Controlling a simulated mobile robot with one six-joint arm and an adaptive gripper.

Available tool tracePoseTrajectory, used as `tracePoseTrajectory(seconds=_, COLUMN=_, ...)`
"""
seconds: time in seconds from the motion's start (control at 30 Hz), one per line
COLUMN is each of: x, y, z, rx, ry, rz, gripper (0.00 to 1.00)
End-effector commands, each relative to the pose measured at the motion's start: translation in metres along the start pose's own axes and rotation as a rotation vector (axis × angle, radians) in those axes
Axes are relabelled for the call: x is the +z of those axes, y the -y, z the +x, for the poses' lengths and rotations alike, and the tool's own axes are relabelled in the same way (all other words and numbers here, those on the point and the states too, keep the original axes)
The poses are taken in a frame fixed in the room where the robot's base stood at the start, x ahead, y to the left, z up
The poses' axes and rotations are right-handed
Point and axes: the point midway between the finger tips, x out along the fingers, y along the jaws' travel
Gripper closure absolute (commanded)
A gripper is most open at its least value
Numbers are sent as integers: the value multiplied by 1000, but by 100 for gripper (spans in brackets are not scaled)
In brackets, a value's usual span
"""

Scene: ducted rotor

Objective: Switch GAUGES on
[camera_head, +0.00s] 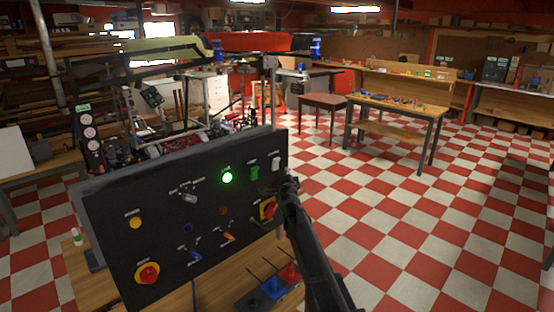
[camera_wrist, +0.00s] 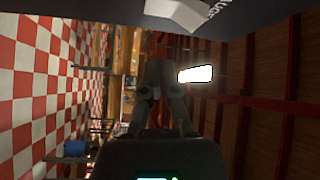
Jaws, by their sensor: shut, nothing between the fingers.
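A black control panel (camera_head: 180,215) stands tilted on a wooden bench. At its top right corner is a white rocker switch (camera_head: 276,163). The same white switch (camera_wrist: 188,12) shows at the top edge of the wrist view, beside lettering that is partly cut off and reads "AUGES". My gripper (camera_head: 289,184) is at the panel's right edge, just below and right of the white switch. In the wrist view my gripper (camera_wrist: 160,68) has its fingers together and empty, apart from the switch. Which way the rocker is tipped is hard to tell.
The panel also has a green rocker (camera_head: 254,173), a lit green lamp (camera_head: 227,179), a red-yellow rotary switch (camera_head: 268,208) near my gripper, a selector knob (camera_head: 189,198) and a red emergency button (camera_head: 148,273). Round dials (camera_head: 87,132) stand behind left. Open checkered floor lies right.

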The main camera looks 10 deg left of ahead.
Motion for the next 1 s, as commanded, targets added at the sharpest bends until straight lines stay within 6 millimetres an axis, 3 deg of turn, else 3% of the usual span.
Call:
tracePoseTrajectory(seconds=0.3, x=12, y=13, z=17, rx=0, ry=1, rz=0, gripper=100)
tracePoseTrajectory(seconds=1.0, x=14, y=14, z=19, rx=0, ry=1, rz=0, gripper=100)
